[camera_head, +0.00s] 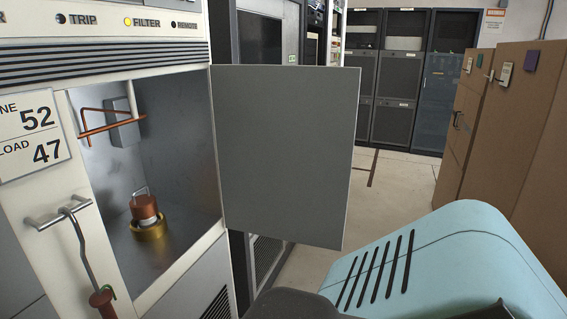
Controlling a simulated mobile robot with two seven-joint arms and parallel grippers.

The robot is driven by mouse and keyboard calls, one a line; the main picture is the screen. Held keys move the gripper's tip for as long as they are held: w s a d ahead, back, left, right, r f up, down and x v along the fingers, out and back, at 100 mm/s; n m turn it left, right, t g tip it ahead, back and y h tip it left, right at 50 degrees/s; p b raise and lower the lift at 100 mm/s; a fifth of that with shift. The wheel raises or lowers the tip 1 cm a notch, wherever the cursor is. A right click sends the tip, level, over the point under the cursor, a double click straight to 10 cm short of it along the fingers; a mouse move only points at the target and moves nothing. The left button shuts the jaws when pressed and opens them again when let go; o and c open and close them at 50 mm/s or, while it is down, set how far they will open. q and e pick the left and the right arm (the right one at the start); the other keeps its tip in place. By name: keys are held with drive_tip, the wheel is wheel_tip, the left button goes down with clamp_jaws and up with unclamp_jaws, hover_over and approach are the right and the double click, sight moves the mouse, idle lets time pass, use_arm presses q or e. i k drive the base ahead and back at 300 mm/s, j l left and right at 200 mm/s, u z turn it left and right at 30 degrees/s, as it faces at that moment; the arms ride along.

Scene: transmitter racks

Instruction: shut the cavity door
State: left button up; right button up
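The cavity door (287,155) is a flat grey panel hinged at the right side of the cavity opening. It stands wide open, swung out to the right. The open cavity (185,165) in the white transmitter rack shows a copper coil bar (112,131) at the upper left. A copper-coloured tube (145,208) with a wire handle sits in a brass ring (148,231) on the cavity floor. Neither of my grippers shows in the head view.
A hooked rod with a red-brown grip (102,298) hangs from a bar handle (58,213) left of the cavity. Dark racks (398,80) stand at the back, brown cabinets (510,130) at the right. Bare floor (395,190) lies between. A light-blue slotted casing fills the lower right.

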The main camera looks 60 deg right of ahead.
sight(285, 133)
drive_tip(key=i+l+u, duration=0.1)
drive_tip(key=l, duration=0.8)
drive_tip(key=l+u, duration=0.1)
drive_tip(key=l, duration=0.35)
drive_tip(key=k+l, duration=0.1)
drive_tip(key=l, duration=0.35)
drive_tip(key=l+u, duration=0.15)
drive_tip(key=l, duration=0.35)
drive_tip(key=k+l+u, duration=0.1)
drive_tip(key=l, duration=0.35)
drive_tip(key=k+l, duration=0.15)
drive_tip(key=l, duration=0.3)
drive_tip(key=k+l+u, duration=0.15)
drive_tip(key=l, duration=0.3)
drive_tip(key=i+l+u, duration=0.1)
drive_tip(key=l, duration=0.95)
